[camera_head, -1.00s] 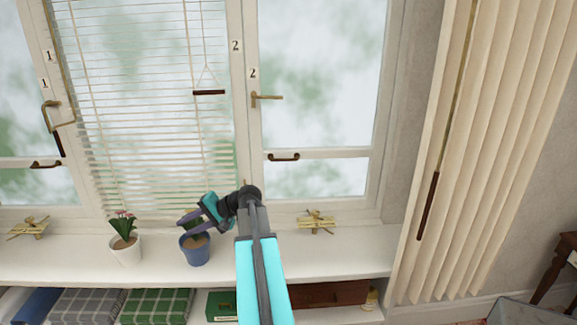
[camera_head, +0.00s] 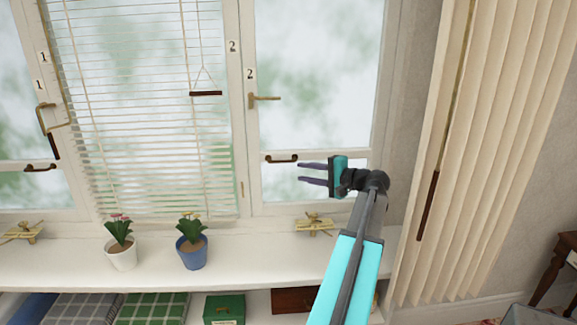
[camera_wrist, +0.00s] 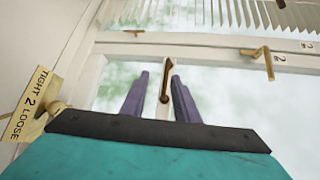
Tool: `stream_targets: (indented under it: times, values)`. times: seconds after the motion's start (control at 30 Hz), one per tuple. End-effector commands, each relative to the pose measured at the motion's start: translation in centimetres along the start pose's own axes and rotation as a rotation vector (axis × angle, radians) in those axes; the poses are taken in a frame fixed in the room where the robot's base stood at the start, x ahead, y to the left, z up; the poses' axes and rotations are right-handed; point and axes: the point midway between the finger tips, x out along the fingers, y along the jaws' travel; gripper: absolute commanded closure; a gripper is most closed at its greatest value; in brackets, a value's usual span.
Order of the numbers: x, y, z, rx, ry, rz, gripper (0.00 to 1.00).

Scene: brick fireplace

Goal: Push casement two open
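Casement two (camera_head: 252,135) is the white-framed right window with "2" labels, and it looks closed in its frame. Its brass lever handle (camera_head: 264,98) points sideways to the right. A bronze pull (camera_head: 281,159) sits on its lower crossbar. My gripper (camera_head: 299,173) is open and empty, just right of and slightly below the pull, fingers pointing left. In the wrist view the pull (camera_wrist: 166,82) appears between the two purple fingers; I cannot tell whether they touch it. The lever (camera_wrist: 262,60) shows at upper right there. A brass fastener (camera_head: 314,224) stands at the sill; its tag (camera_wrist: 34,104) reads "TIGHT 2 LOOSE".
A white flowerpot (camera_head: 121,257) and a blue flowerpot (camera_head: 192,254) stand on the sill (camera_head: 255,262), left of my arm. Blinds (camera_head: 150,130) cover the middle pane. Vertical slats (camera_head: 490,150) hang at right. The sill between blue pot and fastener is clear.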

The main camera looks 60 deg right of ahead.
Motion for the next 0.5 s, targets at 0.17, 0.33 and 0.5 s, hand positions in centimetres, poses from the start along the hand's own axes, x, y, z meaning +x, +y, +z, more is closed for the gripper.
stream_targets:
  times: [0.17,0.33,0.5]
  values:
    - [-3.0,-1.0,-1.7,0.014,0.037,-0.036,0.72]
    - [-3.4,-1.2,-1.9,0.017,0.042,-0.045,0.72]
    - [-3.3,-1.2,-1.8,0.017,0.041,-0.044,0.72]
